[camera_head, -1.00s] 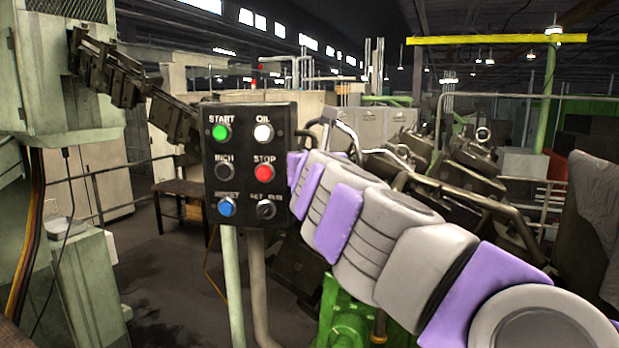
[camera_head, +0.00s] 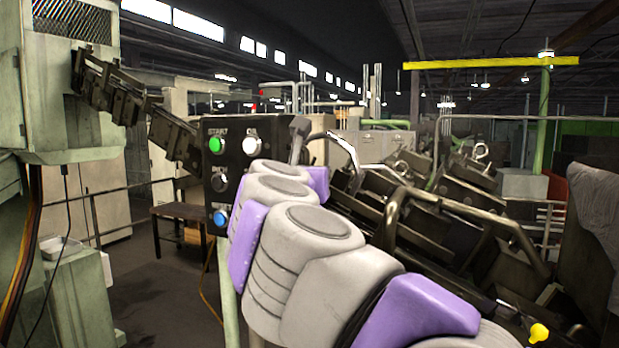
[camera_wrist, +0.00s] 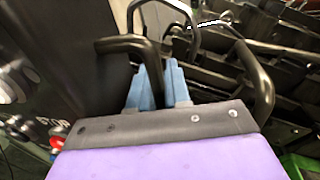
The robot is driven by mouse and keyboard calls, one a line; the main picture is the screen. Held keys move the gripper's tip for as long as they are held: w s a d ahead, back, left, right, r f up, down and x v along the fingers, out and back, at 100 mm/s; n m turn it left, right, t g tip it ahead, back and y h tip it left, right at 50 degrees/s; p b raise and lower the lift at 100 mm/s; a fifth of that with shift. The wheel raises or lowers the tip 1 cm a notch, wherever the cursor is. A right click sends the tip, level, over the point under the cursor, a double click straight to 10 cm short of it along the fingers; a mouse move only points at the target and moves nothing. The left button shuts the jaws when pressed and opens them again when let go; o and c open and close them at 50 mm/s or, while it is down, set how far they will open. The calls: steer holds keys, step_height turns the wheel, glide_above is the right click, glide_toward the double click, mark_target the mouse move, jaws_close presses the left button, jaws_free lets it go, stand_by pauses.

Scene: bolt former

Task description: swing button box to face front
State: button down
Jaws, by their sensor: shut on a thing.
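The button box (camera_head: 235,165) is a dark panel on a pale green post (camera_head: 229,290), left of centre in the head view. Its green START button (camera_head: 215,144), white button (camera_head: 251,145) and blue button (camera_head: 221,217) show; my arm covers its lower right part. The panel is seen at an angle. In the wrist view the box (camera_wrist: 55,45) is a dark slab at left, with a red button (camera_wrist: 57,142) at its edge. My gripper (camera_wrist: 163,82) has blue fingers closed around a dark bent handle (camera_wrist: 130,45) beside the box. The head view hides the fingers behind my arm.
Dark machinery with bent tubular rails (camera_head: 470,215) fills the space to the right of the box. A grey-green cabinet (camera_head: 75,90) with cables stands at left. A low table (camera_head: 180,212) stands behind, with clear floor (camera_head: 165,290) in front of it.

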steer(key=c, duration=1.5)
jaws_free()
steer(key=shift+s+r, duration=0.1)
steer(key=shift+r, duration=0.2)
steer(key=shift+c, duration=0.2)
steer(key=shift+o, duration=0.5)
steer(key=shift+s, duration=0.15)
steer(key=s+a+b, duration=0.1)
steer(key=s+a, duration=0.2)
steer(key=s, duration=1.4)
steer(key=shift+s, duration=0.3)
steer(key=shift+f, duration=0.1)
